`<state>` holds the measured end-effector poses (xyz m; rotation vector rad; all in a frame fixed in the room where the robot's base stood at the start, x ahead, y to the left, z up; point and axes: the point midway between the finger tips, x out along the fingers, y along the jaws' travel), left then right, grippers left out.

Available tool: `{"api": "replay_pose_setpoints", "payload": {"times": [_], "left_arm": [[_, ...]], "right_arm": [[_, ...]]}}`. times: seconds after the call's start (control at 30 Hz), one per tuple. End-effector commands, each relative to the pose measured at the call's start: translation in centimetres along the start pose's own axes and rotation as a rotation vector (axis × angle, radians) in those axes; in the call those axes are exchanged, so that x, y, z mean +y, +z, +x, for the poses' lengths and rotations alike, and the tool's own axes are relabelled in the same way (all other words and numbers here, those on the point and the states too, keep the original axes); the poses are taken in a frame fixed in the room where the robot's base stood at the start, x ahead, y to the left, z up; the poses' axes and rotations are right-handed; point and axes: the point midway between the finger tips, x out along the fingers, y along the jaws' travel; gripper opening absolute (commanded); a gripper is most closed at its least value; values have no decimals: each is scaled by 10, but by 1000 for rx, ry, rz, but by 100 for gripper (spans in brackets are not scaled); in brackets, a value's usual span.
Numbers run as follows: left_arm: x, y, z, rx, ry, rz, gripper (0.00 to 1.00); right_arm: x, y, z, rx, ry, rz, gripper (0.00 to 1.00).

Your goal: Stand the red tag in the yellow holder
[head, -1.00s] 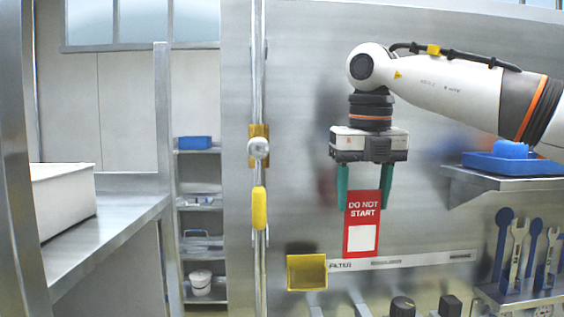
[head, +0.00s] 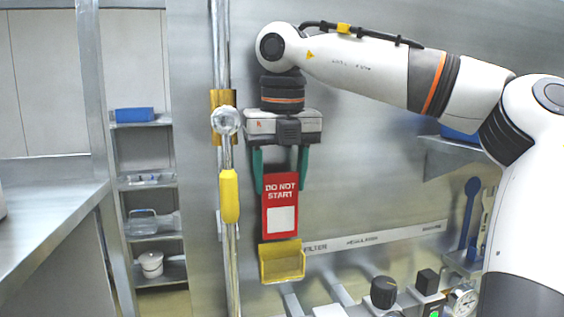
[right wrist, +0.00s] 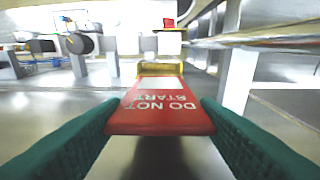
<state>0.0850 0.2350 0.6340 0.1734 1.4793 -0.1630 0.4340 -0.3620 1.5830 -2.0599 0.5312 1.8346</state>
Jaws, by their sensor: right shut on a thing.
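The red tag (head: 280,194), with white "DO NOT START" lettering and a white panel, hangs upright from my right gripper (head: 281,178). The gripper's green fingers are shut on its upper part. In the right wrist view the tag (right wrist: 160,112) lies between both fingers of the gripper (right wrist: 160,125). The yellow holder (head: 282,265) is an open-topped box on the metal panel. The tag's lower edge is just above the holder's top in the head view; I cannot tell whether they touch. The holder also shows beyond the tag in the right wrist view (right wrist: 158,69). My left gripper is not in view.
A vertical metal pipe with a yellow handle (head: 229,196) stands just left of the gripper. Knobs (head: 383,291) and a gauge (head: 462,301) sit below right. A steel shelf (head: 452,158) is at the right. The panel right of the tag is clear.

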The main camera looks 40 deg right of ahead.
Motion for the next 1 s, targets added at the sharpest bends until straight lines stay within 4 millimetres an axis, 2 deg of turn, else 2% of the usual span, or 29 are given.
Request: {"api": "replay_pose_setpoints", "payload": {"times": [0.03, 0.13, 0.27, 0.53, 1.0], "left_arm": [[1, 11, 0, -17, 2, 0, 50], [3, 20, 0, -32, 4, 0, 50], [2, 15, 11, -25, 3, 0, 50], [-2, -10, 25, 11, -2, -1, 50], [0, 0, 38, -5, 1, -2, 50]], "right_arm": [[0, 1, 4, -1, -2, -1, 23], [0, 2, 10, 0, -2, -2, 23], [0, 3, 22, 1, -1, 0, 23], [0, 5, 41, 2, -1, -1, 23], [0, 7, 59, 1, -1, -1, 23]]}}
